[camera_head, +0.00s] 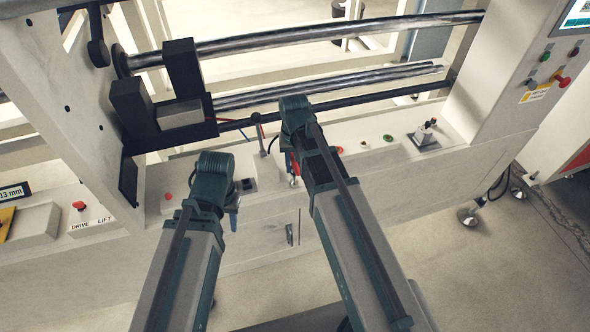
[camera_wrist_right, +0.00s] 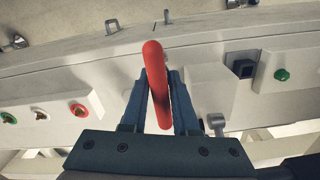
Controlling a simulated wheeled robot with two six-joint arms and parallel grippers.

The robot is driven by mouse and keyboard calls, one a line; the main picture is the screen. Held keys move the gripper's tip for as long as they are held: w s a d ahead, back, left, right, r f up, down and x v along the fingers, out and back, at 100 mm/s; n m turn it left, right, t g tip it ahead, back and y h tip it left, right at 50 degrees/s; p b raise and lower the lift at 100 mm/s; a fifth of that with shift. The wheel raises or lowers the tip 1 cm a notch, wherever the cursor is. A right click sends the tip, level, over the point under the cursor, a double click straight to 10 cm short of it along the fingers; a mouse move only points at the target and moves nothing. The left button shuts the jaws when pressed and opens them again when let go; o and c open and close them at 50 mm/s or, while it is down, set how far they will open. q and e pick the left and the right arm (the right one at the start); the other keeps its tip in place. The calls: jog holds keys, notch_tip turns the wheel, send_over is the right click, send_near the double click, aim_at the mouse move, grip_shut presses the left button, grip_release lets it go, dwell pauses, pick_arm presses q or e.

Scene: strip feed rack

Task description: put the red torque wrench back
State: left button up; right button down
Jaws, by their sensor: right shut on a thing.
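The red torque wrench (camera_wrist_right: 155,82) is between the two fingers of my right gripper (camera_wrist_right: 160,100) in the right wrist view. Its red handle sticks out past the fingertips, above the light machine ledge. In the head view a small red part of it (camera_head: 295,164) shows beside my right wrist, and my forearm hides most of that gripper. My left gripper (camera_head: 233,200) is lower left, in front of the ledge. My own wrist mostly hides its fingers, so their opening does not show. I cannot make out where the wrench's holder is.
A dark square socket (camera_wrist_right: 243,68) and a green button (camera_wrist_right: 282,75) are right of the wrench in the wrist view. Ringed fittings (camera_wrist_right: 78,110) are left. Steel rollers (camera_head: 330,38) and a black clamp block (camera_head: 183,68) stand behind my arms. The floor at front right is clear.

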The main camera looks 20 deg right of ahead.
jog(key=shift+f, duration=0.15)
jog(key=c, duration=0.7)
grip_release()
notch_tip(320, 180, up, 12)
jog(key=p, duration=1.2)
jog(key=shift+r, duration=0.25)
jog(key=s+a+n, duration=0.2)
jog(key=s+a, duration=0.1)
jog(key=s, duration=0.1)
jog(key=s+a+n, duration=0.2)
jog(key=s+a, duration=0.2)
jog(key=s, duration=0.1)
jog(key=s+a+n+h, duration=0.1)
jog(key=s+a+n, duration=0.1)
jog(key=s, duration=0.3)
jog(key=shift+s+a, duration=0.15)
jog(key=shift+a, duration=0.6)
